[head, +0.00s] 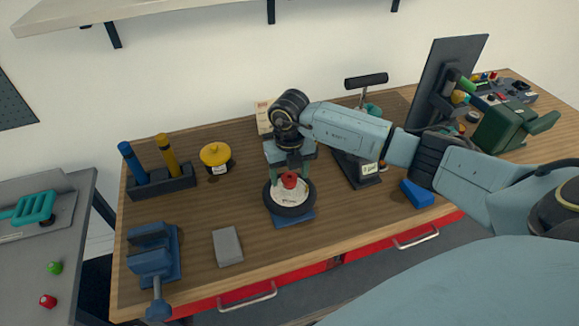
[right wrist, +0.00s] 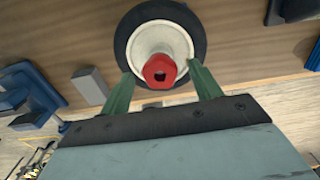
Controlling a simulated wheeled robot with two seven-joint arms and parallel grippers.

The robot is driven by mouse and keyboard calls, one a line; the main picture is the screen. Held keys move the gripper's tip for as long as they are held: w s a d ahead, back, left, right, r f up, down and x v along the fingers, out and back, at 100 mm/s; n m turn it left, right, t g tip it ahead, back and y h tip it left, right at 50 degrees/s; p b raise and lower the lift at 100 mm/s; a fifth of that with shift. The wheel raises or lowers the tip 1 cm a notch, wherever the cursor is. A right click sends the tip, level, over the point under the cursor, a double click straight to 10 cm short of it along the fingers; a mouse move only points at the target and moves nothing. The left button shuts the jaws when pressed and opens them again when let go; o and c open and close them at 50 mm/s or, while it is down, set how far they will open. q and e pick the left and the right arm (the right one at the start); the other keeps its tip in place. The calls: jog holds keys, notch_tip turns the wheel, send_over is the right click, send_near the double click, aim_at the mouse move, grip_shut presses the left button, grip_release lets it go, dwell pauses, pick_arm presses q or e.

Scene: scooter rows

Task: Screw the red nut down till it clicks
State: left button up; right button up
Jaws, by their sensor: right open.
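The red nut (head: 289,180) sits at the centre of a small wheel (head: 271,205) with a black tyre and pale hub, lying on a blue base (head: 294,220) on the workbench. How far down the nut sits cannot be told. My left gripper is not in view.
A blue vise (head: 153,255) and a grey block (head: 227,246) stand left of the wheel. A yellow-lidded pot (head: 215,156) and a holder with blue and yellow handles (head: 161,182) are behind. A press-like tool (head: 358,168) and a blue block (head: 417,194) stand right.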

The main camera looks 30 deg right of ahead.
jog(key=c, duration=1.1)
jog(key=shift+o, duration=0.2)
jog(key=shift+r+m+p, duration=0.15)
jog(key=shift+m+p, duration=0.5)
jog(key=shift+m, duration=0.45)
jog(key=m+p, duration=0.1)
jog(key=m, duration=0.2)
jog(key=shift+m+p, duration=0.3)
jog(key=m+p, duration=0.3)
jog(key=m, duration=0.6)
jog(key=shift+m, duration=0.4)
jog(key=m, duration=0.6)
jog(key=o, duration=1)
